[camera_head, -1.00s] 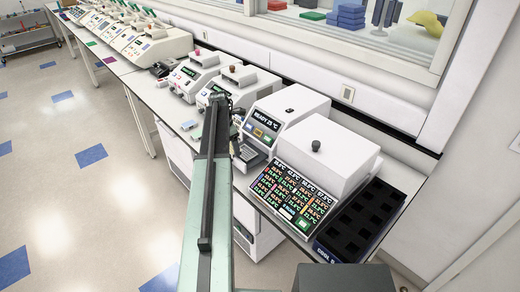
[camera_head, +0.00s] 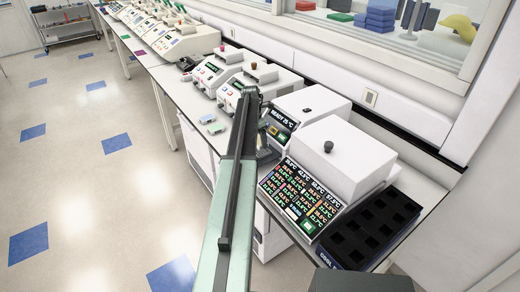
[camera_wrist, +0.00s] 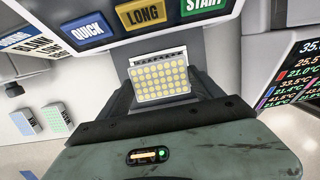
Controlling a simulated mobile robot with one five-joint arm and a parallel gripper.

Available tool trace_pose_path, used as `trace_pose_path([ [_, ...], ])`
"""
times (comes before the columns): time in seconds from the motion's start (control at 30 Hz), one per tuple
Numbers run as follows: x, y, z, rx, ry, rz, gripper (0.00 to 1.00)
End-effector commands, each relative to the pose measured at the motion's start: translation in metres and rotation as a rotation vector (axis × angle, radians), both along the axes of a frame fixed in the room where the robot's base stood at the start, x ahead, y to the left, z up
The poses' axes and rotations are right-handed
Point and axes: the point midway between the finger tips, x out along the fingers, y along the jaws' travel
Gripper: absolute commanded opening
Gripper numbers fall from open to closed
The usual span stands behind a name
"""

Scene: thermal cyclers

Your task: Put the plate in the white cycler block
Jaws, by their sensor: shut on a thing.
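My gripper (camera_wrist: 162,88) is shut on a white plate with yellow wells (camera_wrist: 159,80), held level between the two dark fingers in the wrist view. Just beyond the plate is the front of a cycler with QUICK, LONG and START buttons (camera_wrist: 143,14). In the head view, a white cycler with a READY screen (camera_head: 312,103) stands just beyond the end of my arm, which hides part of its front. The gripper and plate are mostly hidden there. I cannot see an open block, and several cyclers are white.
A white cycler with a multi-temperature screen (camera_head: 335,150) and a black cool rack (camera_head: 370,232) stand to the right. Two more plates lie on the bench, one pale (camera_wrist: 25,121) and one greenish (camera_wrist: 57,117). More cyclers line the bench to the far left. The floor at left is clear.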

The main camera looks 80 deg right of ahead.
Motion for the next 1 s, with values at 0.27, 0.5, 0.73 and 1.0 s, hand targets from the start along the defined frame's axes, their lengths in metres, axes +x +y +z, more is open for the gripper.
trace_pose_path([
  [0.27, -0.002, 0.000, -0.039, 0.000, 0.000, -0.003, 0.29],
  [0.5, -0.003, 0.000, -0.035, 0.000, 0.000, -0.004, 0.29],
  [0.73, -0.003, 0.000, -0.041, 0.000, 0.000, -0.004, 0.78],
  [1.0, -0.004, 0.001, -0.041, 0.004, 0.000, -0.007, 0.97],
])
